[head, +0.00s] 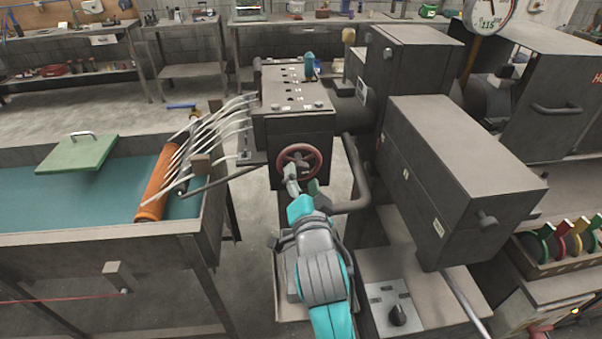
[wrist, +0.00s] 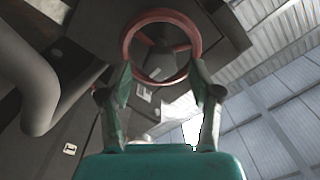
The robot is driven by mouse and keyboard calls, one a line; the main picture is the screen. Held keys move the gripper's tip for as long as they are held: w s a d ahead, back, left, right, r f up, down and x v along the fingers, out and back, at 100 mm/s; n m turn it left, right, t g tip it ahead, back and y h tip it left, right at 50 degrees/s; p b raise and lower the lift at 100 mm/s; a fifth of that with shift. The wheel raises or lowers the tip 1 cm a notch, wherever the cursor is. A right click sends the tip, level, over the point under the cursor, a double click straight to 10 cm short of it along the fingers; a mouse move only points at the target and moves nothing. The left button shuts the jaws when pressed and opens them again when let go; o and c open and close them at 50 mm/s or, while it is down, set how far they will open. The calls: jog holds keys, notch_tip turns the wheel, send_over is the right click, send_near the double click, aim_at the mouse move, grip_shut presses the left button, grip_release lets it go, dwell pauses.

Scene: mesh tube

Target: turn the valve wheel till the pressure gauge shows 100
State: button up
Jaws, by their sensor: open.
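The red valve wheel (head: 299,160) is on the front of a grey machine block, facing me. It also shows in the wrist view (wrist: 128,38), with its spokes and hub beyond my fingertips. My gripper (head: 303,183) is open just in front of the wheel's lower part. In the wrist view its two fingers (wrist: 161,70) stand apart, one near each lower side of the rim. I cannot tell whether they touch it. The round white pressure gauge (head: 487,11) is cut off by the top edge of the head view.
A dark pipe (head: 356,175) bends close to the right of my gripper. Several pale thin rods (head: 215,135) and an orange roller (head: 155,186) are to the left, over a teal-bedded table (head: 60,208). A large grey box (head: 455,175) juts out on the right.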

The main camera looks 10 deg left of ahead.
jog(key=shift+x, duration=1.15)
jog(key=c, duration=1.1)
jog(key=shift+c, duration=0.2)
jog(key=shift+n, duration=0.3)
